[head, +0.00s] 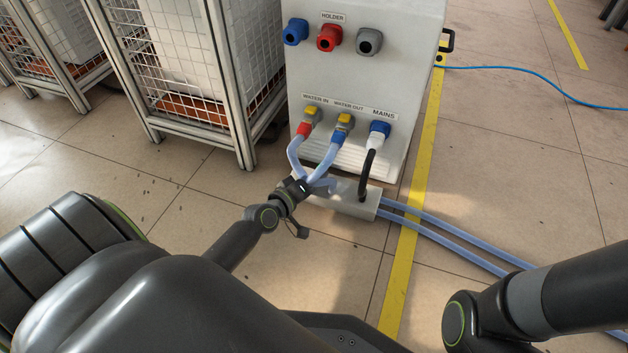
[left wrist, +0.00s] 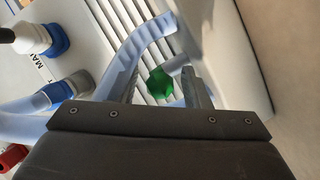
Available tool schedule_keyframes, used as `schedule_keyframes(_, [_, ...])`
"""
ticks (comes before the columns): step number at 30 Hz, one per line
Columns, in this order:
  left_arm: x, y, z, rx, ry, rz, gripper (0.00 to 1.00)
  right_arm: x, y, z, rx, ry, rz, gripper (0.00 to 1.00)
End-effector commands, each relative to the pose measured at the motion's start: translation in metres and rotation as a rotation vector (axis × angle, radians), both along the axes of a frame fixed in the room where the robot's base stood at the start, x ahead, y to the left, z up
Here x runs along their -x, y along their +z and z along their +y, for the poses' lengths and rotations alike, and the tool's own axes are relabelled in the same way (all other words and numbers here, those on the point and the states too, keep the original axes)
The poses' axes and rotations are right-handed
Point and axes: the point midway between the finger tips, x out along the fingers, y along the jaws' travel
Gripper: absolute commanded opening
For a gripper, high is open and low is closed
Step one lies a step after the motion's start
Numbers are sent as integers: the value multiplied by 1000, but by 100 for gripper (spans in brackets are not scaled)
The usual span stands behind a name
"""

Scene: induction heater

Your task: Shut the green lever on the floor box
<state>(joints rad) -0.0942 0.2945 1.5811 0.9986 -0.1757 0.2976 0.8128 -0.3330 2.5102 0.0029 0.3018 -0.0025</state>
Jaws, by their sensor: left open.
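The green lever (left wrist: 160,82) shows in the left wrist view as a rounded green end beside pale blue hose. It is hidden in the head view. The floor box (head: 345,197) is a low white box on the floor in front of the white cabinet; its left part is hidden behind my left gripper. My left gripper (head: 306,185) is at the box's left end, among the hoses. In the left wrist view my left gripper (left wrist: 162,88) is open, and the lever appears between its fingers. Contact cannot be told. My right gripper is outside both views.
Pale blue hoses (head: 330,158) drop from the white cabinet (head: 355,80) close to my left gripper. A black mains cable (head: 366,174) enters the box. Two hoses (head: 445,232) run right along the floor. Mesh cages (head: 190,70) stand left; floor between is clear.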

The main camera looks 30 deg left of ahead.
Motion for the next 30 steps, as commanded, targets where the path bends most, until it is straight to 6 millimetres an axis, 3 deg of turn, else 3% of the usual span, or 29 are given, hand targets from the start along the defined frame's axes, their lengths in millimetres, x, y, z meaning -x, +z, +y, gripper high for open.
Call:
schedule_keyframes(8, [-1,0,0,0,0,0,43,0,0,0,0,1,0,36])
schedule_keyframes(18, [-1,0,0,0,0,0,0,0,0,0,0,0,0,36])
schedule_keyframes(30, [-9,1,1,0,18,1,0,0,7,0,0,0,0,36])
